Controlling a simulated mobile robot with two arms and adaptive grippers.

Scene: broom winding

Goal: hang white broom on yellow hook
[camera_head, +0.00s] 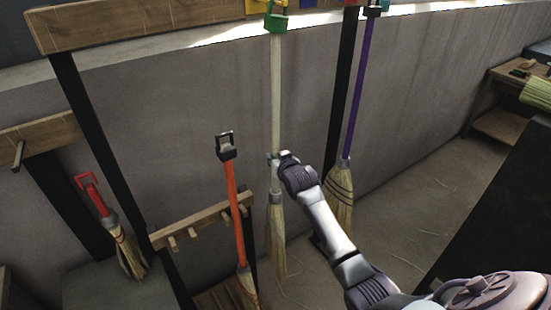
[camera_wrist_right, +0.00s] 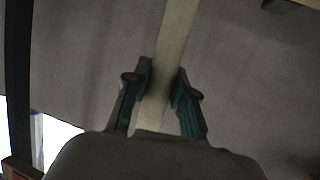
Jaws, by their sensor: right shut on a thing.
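The white broom has a pale handle (camera_head: 276,95), a green loop cap (camera_head: 275,22) and straw bristles (camera_head: 276,235). It hangs nearly upright in front of the grey wall. My right gripper (camera_head: 275,158) is shut on the lower part of the handle, above the bristles. In the right wrist view the handle (camera_wrist_right: 174,40) runs between the two fingers (camera_wrist_right: 162,92). A small yellow piece (camera_head: 281,3), perhaps the yellow hook, shows at the top edge just above the green cap. I cannot tell whether the cap touches it. My left gripper is out of view.
A purple-handled broom (camera_head: 362,90) hangs to the right. An orange-handled broom (camera_head: 233,190) stands close on the left, a red one (camera_head: 97,197) farther left. A wooden rail (camera_head: 140,22) crosses the top left. A low peg rail (camera_head: 200,222) is behind. A dark surface (camera_head: 490,220) lies right.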

